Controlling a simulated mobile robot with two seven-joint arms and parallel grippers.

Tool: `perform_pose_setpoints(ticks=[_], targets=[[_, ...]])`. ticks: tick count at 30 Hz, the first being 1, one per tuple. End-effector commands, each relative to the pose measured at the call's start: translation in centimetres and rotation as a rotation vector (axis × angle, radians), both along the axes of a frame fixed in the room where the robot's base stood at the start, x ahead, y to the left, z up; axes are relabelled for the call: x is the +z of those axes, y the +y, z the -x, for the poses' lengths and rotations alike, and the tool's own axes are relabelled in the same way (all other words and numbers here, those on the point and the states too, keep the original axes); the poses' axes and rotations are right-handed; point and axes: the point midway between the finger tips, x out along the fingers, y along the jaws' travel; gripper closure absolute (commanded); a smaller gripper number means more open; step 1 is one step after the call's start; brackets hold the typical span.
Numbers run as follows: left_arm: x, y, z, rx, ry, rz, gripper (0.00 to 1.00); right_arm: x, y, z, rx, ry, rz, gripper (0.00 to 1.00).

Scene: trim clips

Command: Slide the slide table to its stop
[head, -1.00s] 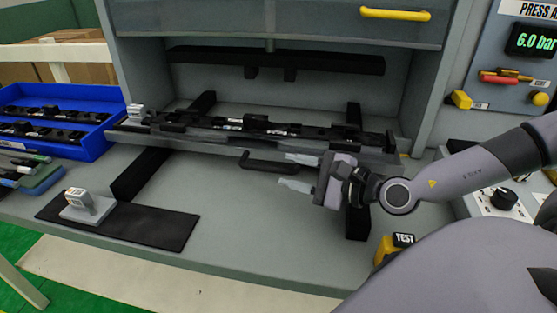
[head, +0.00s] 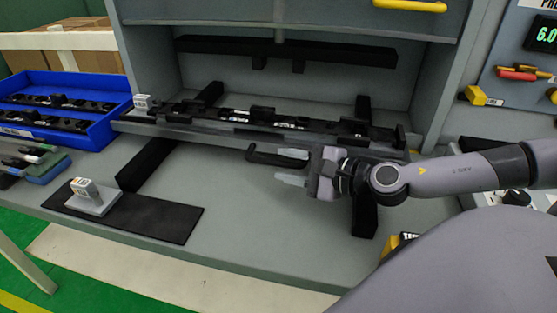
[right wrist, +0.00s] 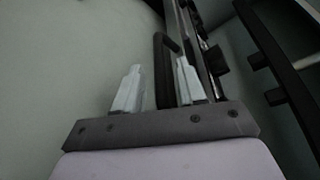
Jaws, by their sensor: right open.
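The slide table (head: 205,132) is a long grey plate across the front of the press opening, carrying a dark fixture with black and silver parts. A black bar handle (head: 277,160) sticks out from its front edge; it also shows in the right wrist view (right wrist: 161,65). My right gripper (head: 284,167) is open at the handle's right part. In the right wrist view its two pale fingers (right wrist: 158,82) stand on either side of the handle bar, the right finger closer to it. Contact cannot be told. My left gripper is not in view.
Two dark rails (head: 145,165) (head: 364,210) run toward the front under the table. A small labelled block (head: 88,193) stands on a black mat (head: 160,219) at left front. A blue bin (head: 110,125) is at left. The bench between the rails is clear.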

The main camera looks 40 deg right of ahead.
Motion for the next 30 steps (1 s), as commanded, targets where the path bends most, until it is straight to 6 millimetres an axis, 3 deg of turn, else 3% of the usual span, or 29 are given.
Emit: perform_pose_setpoints(ticks=[10, 23, 25, 27, 30], targets=[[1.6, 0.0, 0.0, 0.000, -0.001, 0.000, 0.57, -0.2, 0.8, -2.0, -0.001, -0.002, -0.004, 0.60], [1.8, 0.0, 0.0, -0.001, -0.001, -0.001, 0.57, -0.6, 1.1, -2.4, 0.003, 0.000, -0.001, 0.60], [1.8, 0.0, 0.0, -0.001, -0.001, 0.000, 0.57, -0.6, 1.0, -2.4, 0.003, 0.000, -0.001, 0.76], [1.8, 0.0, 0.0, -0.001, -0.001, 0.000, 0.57, -0.6, 1.0, -2.4, 0.003, 0.000, -0.001, 0.99], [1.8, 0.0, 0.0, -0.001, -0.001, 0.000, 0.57, -0.5, 1.1, -2.3, 0.003, 0.000, -0.001, 1.00]])
